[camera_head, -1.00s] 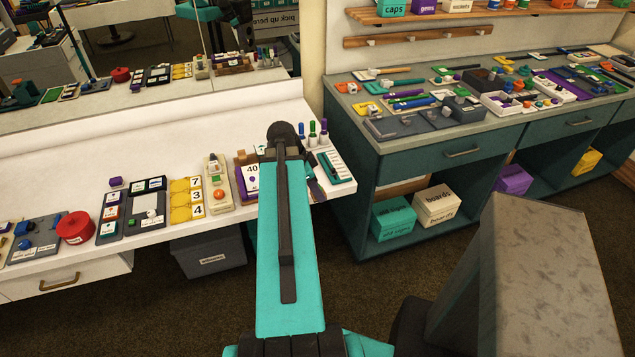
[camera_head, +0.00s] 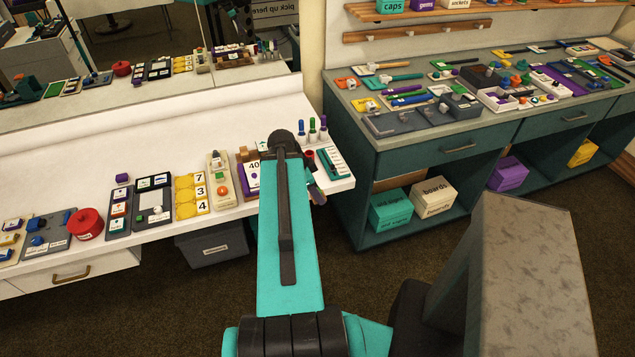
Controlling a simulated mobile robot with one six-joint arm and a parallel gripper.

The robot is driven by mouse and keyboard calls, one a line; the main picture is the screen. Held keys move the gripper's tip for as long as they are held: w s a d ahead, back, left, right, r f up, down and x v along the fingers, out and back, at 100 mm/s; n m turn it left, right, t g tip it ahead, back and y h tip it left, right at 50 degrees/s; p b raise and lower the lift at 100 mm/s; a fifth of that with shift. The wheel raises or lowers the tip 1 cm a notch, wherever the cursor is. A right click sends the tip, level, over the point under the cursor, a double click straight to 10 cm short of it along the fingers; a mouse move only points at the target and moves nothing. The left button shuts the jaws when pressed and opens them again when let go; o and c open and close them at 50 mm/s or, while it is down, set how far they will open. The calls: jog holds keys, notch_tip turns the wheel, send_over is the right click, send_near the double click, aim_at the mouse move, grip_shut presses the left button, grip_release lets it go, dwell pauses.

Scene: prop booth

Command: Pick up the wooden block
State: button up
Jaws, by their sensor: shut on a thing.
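My arm reaches forward over the right end of the white counter (camera_head: 115,168) and covers most of my gripper. Only a dark part of my gripper (camera_head: 317,190) shows, beside the arm near the counter's front right corner. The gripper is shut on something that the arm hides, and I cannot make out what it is. A brown, wood-coloured piece (camera_head: 243,155) shows at the arm's left edge, behind a card marked 40 (camera_head: 253,168). I cannot tell whether it is the wooden block or whether it touches the gripper.
A green tray (camera_head: 333,164) and several upright coloured pens (camera_head: 312,127) stand right of the arm. A red pot (camera_head: 86,224), yellow number cards (camera_head: 191,193) and a switch panel (camera_head: 219,180) lie left. A green cabinet (camera_head: 450,160) with a crowded top stands right.

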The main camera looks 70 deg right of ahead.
jog(key=shift+s+a+r+p, duration=0.25)
jog(key=shift+a+p, duration=0.25)
jog(key=shift+p, duration=1.85)
jog(key=shift+a+f+p, duration=0.2)
jog(key=shift+p, duration=0.45)
